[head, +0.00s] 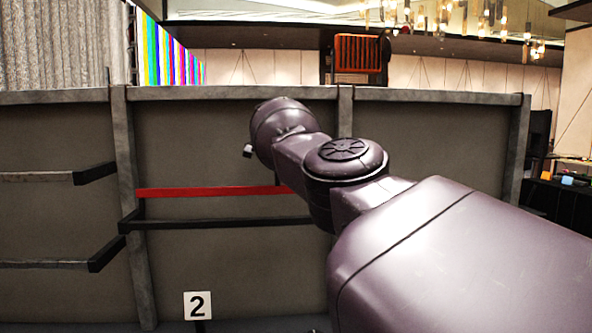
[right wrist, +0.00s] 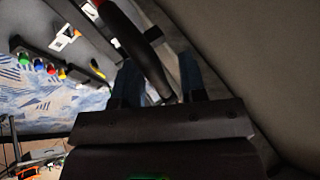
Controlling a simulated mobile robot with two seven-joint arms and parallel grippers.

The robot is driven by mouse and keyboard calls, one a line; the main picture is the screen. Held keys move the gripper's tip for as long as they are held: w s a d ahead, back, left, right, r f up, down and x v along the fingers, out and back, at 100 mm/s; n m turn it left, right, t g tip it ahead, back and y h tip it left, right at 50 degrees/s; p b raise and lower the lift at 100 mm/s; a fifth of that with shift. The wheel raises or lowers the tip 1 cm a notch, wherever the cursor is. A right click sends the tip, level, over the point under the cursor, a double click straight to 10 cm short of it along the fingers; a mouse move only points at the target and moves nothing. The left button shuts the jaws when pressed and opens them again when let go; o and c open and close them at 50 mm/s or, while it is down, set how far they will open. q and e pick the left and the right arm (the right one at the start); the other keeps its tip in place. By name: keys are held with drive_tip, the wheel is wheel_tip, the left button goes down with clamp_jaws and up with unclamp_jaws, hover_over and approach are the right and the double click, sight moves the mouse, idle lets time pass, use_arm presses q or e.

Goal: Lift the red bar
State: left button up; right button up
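The red bar (head: 205,191) runs level across a dark grey panel, just above a black bar (head: 225,224). Its right end passes behind my right arm. In the head view my right arm reaches in from the right, and its gripper is hidden. In the right wrist view my right gripper (right wrist: 157,82) has its two fingers apart. A dark curved piece (right wrist: 138,42) runs down between the fingers, with a small patch of red at its top edge. I cannot tell whether the fingers touch it. My left gripper is not in view.
Panel posts (head: 135,200) stand left and right of the red bar. Other black bars (head: 95,173) stick out on the left panel. An orange-red slatted object (head: 358,54) is beyond the panel top.

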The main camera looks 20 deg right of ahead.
drive_tip(key=shift+a+r, duration=0.15)
drive_tip(key=shift+r, duration=0.15)
drive_tip(key=p+v, duration=0.1)
drive_tip(key=v, duration=0.9)
drive_tip(key=shift+p, duration=0.3)
drive_tip(key=shift+s, duration=0.1)
drive_tip(key=shift+a+f, duration=0.1)
